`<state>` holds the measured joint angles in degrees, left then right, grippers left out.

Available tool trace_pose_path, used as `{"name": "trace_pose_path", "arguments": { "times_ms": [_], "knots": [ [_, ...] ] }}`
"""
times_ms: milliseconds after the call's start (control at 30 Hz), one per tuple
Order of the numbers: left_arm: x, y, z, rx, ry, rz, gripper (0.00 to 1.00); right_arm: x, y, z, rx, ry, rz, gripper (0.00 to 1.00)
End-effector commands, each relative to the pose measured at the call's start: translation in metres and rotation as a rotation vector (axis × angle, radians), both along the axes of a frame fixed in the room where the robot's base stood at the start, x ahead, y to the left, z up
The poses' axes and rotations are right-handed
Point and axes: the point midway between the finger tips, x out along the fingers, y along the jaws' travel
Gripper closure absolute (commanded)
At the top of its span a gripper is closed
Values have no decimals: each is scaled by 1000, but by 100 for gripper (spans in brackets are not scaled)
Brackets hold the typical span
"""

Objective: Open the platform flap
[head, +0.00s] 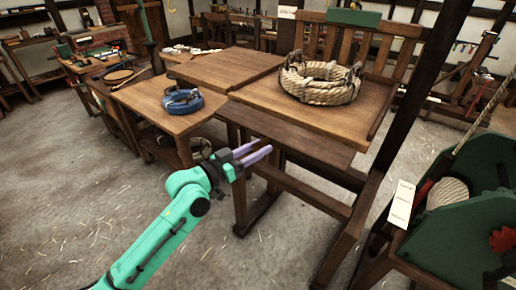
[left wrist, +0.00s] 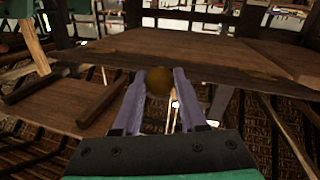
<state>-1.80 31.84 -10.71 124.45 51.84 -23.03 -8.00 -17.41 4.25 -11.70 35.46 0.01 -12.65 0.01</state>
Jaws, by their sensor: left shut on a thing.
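The platform flap (head: 290,135) is a brown wooden board along the front edge of the wooden platform (head: 250,94). In the left wrist view a wooden board (left wrist: 190,48) spans the frame just beyond my fingers. A round brown knob (left wrist: 158,80) sits between the fingertips at that board's near edge. My left gripper (head: 262,153), with purple fingers, reaches in from the left at the flap's front edge and is shut on the knob; in the left wrist view its fingers (left wrist: 158,88) flank it. The knob is hidden in the head view. My right gripper is out of view.
A thick rope coil (head: 320,82) lies on the platform. A blue ring-shaped coil (head: 182,101) lies on the side table (head: 150,100) at left. A green machine (head: 450,235) stands at right. Open floor (head: 60,200) lies at lower left.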

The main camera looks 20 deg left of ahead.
Motion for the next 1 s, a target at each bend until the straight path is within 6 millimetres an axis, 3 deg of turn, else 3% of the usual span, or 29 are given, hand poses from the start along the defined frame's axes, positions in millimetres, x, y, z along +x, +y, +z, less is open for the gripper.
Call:
{"name": "trace_pose_path", "arguments": {
  "times_ms": [1000],
  "knots": [
    [0,-1,0,-2,-1,-2,100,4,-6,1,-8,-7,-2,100]
  ]
}}
